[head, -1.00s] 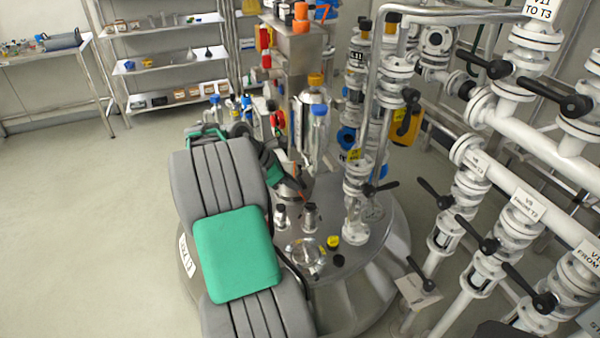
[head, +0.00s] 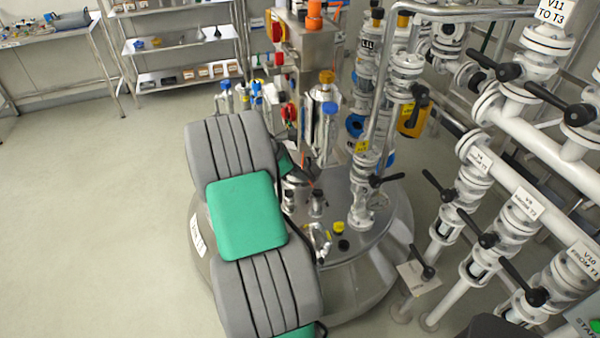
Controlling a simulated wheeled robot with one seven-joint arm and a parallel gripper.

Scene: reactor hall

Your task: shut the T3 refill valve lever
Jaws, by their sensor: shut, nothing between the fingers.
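A tag reading "V11 TO T3" (head: 553,12) hangs on a white vertical pipe at the upper right. The black valve lever (head: 490,63) below it points up-left, out to the side of that pipe. The tag is the only legible one naming a line to T3; I cannot confirm that this is the refill valve. My gripper (head: 308,184) shows only in part, as an orange tip behind my grey and green arm, over the round metal platform. It looks shut and empty, far left of and below the V11 lever. Most of it is hidden.
Another black lever (head: 550,99) sits close to the right. Several more levers stick out below, beside tags "V9" (head: 525,203) and "V10 FROM T1" (head: 580,260). A bent steel pipe (head: 383,90) stands between my gripper and this bank. The floor (head: 90,220) at left is clear.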

